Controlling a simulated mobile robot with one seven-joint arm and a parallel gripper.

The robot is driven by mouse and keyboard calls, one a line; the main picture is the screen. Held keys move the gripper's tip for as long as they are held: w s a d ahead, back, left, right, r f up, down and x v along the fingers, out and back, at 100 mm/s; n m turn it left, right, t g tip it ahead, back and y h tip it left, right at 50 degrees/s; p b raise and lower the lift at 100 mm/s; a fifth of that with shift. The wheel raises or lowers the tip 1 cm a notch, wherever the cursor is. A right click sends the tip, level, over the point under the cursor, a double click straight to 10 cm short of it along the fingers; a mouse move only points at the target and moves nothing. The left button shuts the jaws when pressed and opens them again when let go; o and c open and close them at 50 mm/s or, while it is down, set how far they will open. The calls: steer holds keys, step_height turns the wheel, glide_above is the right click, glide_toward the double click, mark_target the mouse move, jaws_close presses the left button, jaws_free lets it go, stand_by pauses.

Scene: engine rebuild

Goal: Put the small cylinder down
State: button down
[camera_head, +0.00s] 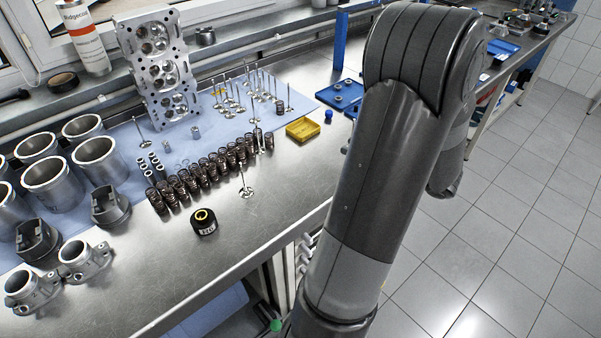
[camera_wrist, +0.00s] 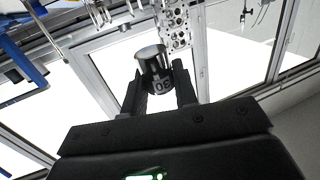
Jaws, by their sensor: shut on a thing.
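My gripper (camera_wrist: 158,88) shows in the wrist view, its two dark fingers shut on a small cylinder (camera_wrist: 153,59). The cylinder has a bright metallic end and a dark lower part with pale, hard-to-read figures. It is held clear, with the window behind it in the picture. In the head view my arm crosses the right half, and neither my gripper nor the held cylinder is visible there. A metal workbench (camera_head: 262,230) fills the left of that view.
A black round part with a yellow ring (camera_head: 204,222) stands on the bench. Several springs (camera_head: 205,174), valves (camera_head: 244,184), cylinder liners (camera_head: 52,180) and a cylinder head (camera_head: 160,65) crowd behind it. A yellow tray (camera_head: 302,130) lies farther right. The front bench strip has bare room.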

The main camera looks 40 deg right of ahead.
glide_above(317, 174)
step_height(317, 174, down, 6)
steer(key=shift+w+f, duration=0.1)
steer(key=shift+w, duration=0.05)
steer(key=shift+f, duration=1.85)
steer(key=shift+f, duration=0.1)
steer(key=c, duration=1.1)
jaws_free()
steer(key=shift+c, duration=0.2)
